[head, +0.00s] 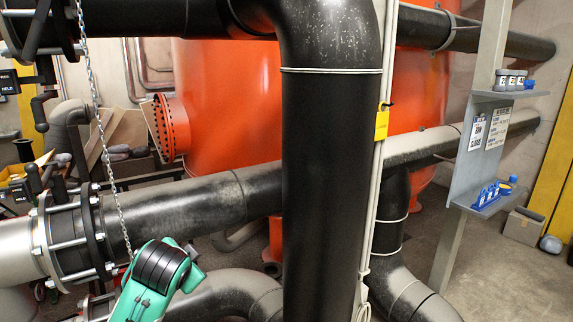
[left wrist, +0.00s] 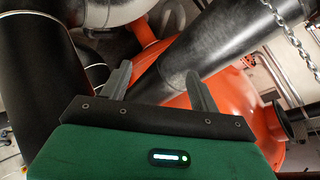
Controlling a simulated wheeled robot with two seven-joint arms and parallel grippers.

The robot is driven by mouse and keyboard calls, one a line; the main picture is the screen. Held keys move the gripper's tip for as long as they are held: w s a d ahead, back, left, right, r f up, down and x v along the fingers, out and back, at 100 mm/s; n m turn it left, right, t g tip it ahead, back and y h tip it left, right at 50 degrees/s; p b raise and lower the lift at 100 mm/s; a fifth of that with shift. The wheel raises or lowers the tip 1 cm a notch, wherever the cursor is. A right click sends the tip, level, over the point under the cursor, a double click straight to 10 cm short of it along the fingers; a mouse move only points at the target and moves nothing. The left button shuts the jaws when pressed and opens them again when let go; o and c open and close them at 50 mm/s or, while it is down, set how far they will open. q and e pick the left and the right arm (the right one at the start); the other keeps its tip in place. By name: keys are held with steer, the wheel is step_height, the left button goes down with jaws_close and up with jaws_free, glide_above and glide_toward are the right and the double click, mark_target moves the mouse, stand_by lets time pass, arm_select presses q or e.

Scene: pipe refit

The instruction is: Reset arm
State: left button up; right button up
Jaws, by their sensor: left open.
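My left arm (head: 160,275), green with a black ribbed joint, reaches up from the bottom left in the head view, in front of the lower pipes. Its gripper fingers do not show there. In the left wrist view my left gripper (left wrist: 160,92) has its two grey fingers apart with nothing between them. Behind the fingers are a black pipe (left wrist: 215,50) and an orange tank (left wrist: 235,100); no contact shows. My right arm and gripper are in neither view.
A thick black vertical pipe (head: 325,180) stands in the middle. A chain (head: 100,130) hangs near my left arm. A flanged pipe (head: 180,205) crosses at left. A grey shelf unit (head: 475,150) with small containers and blue items stands at right. Open floor lies beneath it.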

arm_select(q)
steer(key=s+f+n+g+h, duration=0.1)
steer(key=s+f+n+g, duration=0.25)
steer(key=s+f, duration=1.5)
steer(key=s+f+n+g, duration=0.15)
steer(key=s+f, duration=0.25)
steer(key=s, duration=0.5)
steer(key=s+f+n+g, duration=0.15)
steer(key=s+f, duration=0.35)
steer(key=s, duration=0.5)
step_height(320, 180, down, 32)
steer(key=g, duration=0.2)
steer(key=s+a+f, duration=0.2)
steer(key=s+f, duration=0.7)
steer(key=s+a+f, duration=0.2)
steer(key=s+f, duration=0.7)
steer(key=s, duration=0.1)
steer(key=shift+m+g, duration=0.35)
steer(key=shift+m, duration=0.1)
